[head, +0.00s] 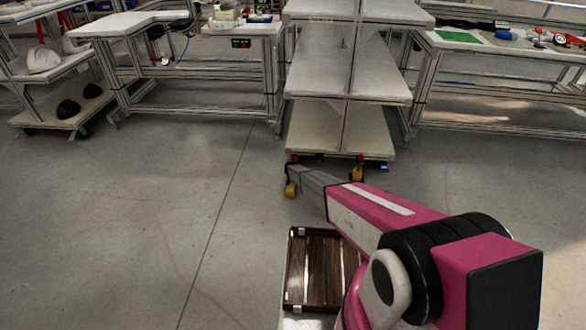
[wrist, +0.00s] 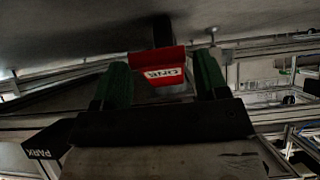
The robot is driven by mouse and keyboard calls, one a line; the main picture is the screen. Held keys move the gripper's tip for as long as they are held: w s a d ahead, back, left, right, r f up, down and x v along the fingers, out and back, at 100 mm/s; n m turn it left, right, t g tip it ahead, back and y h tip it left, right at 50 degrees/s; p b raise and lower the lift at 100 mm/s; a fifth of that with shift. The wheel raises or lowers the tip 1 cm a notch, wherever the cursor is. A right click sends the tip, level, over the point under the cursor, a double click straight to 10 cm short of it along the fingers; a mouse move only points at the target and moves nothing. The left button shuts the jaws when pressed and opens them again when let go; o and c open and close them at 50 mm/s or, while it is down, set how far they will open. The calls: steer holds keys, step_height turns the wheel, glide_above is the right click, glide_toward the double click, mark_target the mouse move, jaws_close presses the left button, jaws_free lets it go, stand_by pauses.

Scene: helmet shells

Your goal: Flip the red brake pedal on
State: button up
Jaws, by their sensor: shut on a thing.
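The red brake pedal (wrist: 165,66) has a white label with dark lettering and shows at the top middle of the wrist view. It sits between the two green fingertips of my gripper (wrist: 162,82), which is shut on it. In the head view, my gripper (head: 291,172) reaches low to the front left caster of the shelf trolley (head: 318,127). Small red spots show along the trolley's bottom edge there, and the pedal's tilt cannot be made out from that view.
A yellow caster part (head: 290,190) is just below my gripper, and another yellow caster (head: 357,174) stands to its right. A black plate marked PARK (wrist: 42,152) is at the lower left of the wrist view. The floor (head: 130,220) at left is clear.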

steer(key=o, duration=1.2)
steer(key=shift+o, duration=0.2)
steer(key=v, duration=1)
steer(key=shift+s+r, duration=0.2)
steer(key=shift+s, duration=0.1)
